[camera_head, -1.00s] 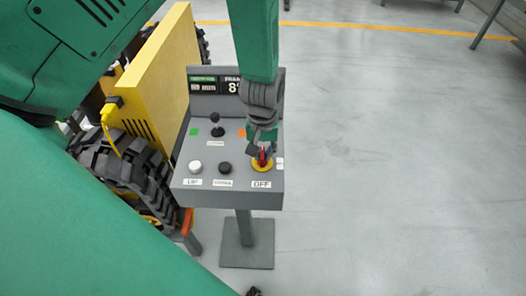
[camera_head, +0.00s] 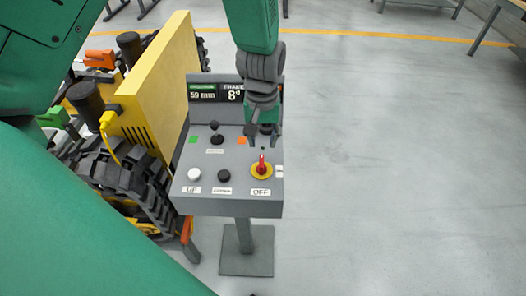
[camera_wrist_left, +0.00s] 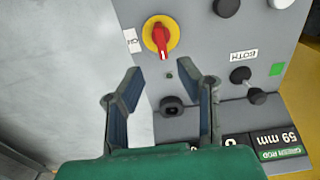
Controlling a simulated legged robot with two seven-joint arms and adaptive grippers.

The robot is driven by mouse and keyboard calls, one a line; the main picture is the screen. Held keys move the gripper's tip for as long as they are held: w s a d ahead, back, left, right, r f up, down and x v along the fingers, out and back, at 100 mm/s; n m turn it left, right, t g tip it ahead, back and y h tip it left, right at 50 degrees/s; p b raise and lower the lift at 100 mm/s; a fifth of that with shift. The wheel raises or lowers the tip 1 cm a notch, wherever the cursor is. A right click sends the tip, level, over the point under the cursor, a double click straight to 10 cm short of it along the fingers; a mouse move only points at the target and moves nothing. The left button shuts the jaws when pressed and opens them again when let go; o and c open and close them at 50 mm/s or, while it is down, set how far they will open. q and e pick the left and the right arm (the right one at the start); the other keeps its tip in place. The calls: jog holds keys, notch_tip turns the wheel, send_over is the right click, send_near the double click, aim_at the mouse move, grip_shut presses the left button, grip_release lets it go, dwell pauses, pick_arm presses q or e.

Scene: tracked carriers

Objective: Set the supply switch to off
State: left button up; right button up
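The supply switch is a red handle on a yellow disc (camera_head: 262,168) at the right front of a grey control panel (camera_head: 238,206). An OFF label (camera_head: 261,192) sits just below it in the head view, and a small white label (camera_head: 279,171) is to its right. The switch also shows in the left wrist view (camera_wrist_left: 160,37). My left gripper (camera_head: 263,137) is above and behind the switch, apart from it. In the wrist view its fingers (camera_wrist_left: 162,80) are spread and empty. My right gripper is not in view.
The panel also carries a white button (camera_head: 194,174), a black button (camera_head: 224,176), a black-knobbed lever (camera_head: 217,139) and a display (camera_head: 216,93). A tracked carrier with a yellow plate (camera_head: 150,85) stands close on the left. The floor to the right is open.

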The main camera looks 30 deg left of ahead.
aim_at(262, 159)
pick_arm(q)
notch_tip(262, 159, up, 4)
dwell(0.7)
